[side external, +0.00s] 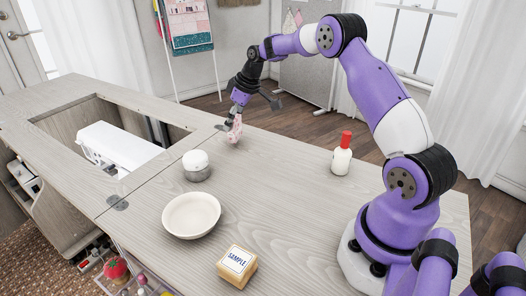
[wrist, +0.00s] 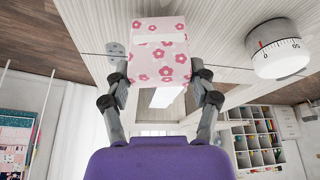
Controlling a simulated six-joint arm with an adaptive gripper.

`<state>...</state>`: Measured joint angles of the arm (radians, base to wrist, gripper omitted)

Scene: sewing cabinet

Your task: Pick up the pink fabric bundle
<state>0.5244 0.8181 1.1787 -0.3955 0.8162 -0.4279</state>
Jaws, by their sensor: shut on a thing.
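The pink fabric bundle (wrist: 158,50) has darker pink flowers and a pale band across it. In the wrist view it sits between the two fingers of my gripper (wrist: 160,90), which is shut on it. In the side external view the bundle (side external: 235,130) is small and partly covered by my gripper (side external: 236,116), near the far edge of the wooden cabinet top. I cannot tell whether the bundle touches the surface or is just above it.
A white-topped timer (side external: 196,165) and a cream bowl (side external: 191,215) stand on the cabinet top (side external: 275,190). A SAMPLE box (side external: 237,266) is at the front, and a red-capped bottle (side external: 342,154) stands to the right. A sewing machine (side external: 115,146) sits in the opening at left.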

